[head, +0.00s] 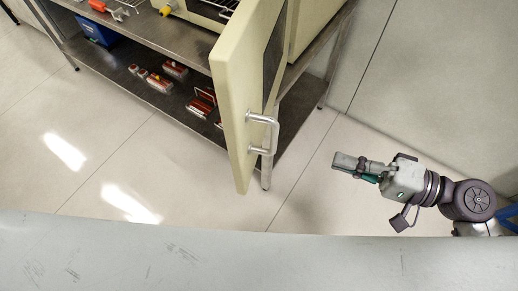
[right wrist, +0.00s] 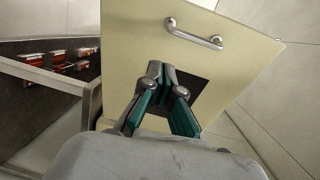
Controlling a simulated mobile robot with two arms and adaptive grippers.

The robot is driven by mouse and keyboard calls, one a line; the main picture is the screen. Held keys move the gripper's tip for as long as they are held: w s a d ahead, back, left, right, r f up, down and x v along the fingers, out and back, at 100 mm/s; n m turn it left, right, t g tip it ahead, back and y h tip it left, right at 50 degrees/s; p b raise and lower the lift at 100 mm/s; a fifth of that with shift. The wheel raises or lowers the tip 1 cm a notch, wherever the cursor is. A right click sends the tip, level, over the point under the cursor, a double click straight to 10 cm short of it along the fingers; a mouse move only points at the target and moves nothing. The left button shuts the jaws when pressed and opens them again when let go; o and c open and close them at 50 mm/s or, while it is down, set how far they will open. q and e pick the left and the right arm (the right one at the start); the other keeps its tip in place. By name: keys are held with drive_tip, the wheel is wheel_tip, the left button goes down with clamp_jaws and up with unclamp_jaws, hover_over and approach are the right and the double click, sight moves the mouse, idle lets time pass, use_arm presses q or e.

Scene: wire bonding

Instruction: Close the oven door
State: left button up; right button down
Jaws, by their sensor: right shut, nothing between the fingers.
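The beige oven door (head: 237,105) stands open, swung out from the bench toward me. Its metal bar handle (head: 263,133) is on the side facing right. The right wrist view shows the door's face (right wrist: 135,45), with the handle (right wrist: 195,36) near the top and a dark window (right wrist: 192,92) below it. Part of the oven (head: 205,14) with wire racks shows behind the door at the top. My right gripper (head: 345,161) is shut and empty, to the right of the handle and apart from it. In the right wrist view its fingers (right wrist: 161,70) overlap the window. My left gripper is out of view.
A metal bench (head: 185,40) holds the oven; its lower shelf (head: 130,75) carries several red-and-white items (head: 160,83) and a blue bin (head: 96,28). An orange-handled tool (head: 98,6) lies on top. A pale wall (head: 440,80) stands at right. Floor around the door is clear.

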drive_tip(key=s+a+r+n+g+y, duration=0.1)
drive_tip(key=s+a+r+g+y, duration=0.1)
drive_tip(key=s+r, duration=0.2)
drive_tip(key=p, duration=0.6)
approach(243, 148)
drive_tip(key=x, duration=0.6)
drive_tip(key=shift+w+a, duration=0.15)
drive_tip(key=shift+a, duration=0.05)
drive_tip(key=shift+w+a+f, duration=0.1)
drive_tip(key=shift+a+f, duration=0.05)
drive_tip(key=shift+a, duration=0.3)
